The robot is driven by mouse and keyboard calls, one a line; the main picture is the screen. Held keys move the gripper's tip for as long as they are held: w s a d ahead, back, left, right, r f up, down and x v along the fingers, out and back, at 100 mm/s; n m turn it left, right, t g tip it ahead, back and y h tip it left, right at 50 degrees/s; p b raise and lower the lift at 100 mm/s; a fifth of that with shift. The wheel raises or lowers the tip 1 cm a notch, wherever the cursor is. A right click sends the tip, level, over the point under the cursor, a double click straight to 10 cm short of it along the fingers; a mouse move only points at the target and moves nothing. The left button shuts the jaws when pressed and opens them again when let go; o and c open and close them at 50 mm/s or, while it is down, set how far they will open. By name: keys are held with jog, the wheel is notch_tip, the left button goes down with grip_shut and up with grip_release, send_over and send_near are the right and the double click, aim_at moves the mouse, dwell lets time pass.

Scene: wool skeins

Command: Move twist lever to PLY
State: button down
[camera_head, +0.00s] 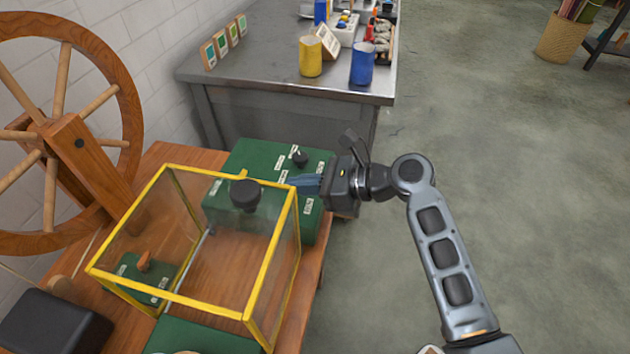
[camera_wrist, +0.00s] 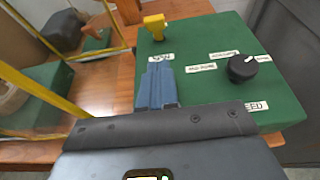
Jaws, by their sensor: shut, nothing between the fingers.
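A green machine box (camera_head: 290,160) stands on the wooden bench, with white labels and a black knob (camera_head: 299,156) on top. An orange lever (camera_head: 144,261) sits on a smaller green panel behind the guard.
A clear guard with a yellow frame (camera_head: 262,272) stands close left of my gripper. A black round cap (camera_head: 245,195) shows by the guard's far edge. A wooden wheel (camera_head: 128,95) is at left. A grey table (camera_head: 270,75) with cups stands behind.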

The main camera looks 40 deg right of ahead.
jog(key=x, duration=0.3)
jog(key=shift+w+a+f, duration=0.1)
jog(key=shift+w+a, duration=0.05)
jog(key=shift+w, duration=0.1)
jog(key=w+a, duration=0.1)
jog(key=w+a+r, duration=0.1)
jog(key=shift+w, duration=0.3)
jog(key=shift+w+a+r, duration=0.25)
jog(key=shift+w+r, duration=0.05)
jog(key=shift+w, duration=0.1)
jog(key=shift+w+r+p, duration=0.1)
jog(key=shift+p, duration=0.3)
jog(key=shift+r+p, duration=0.15)
jog(key=shift+p, duration=0.15)
jog(key=shift+a, duration=0.1)
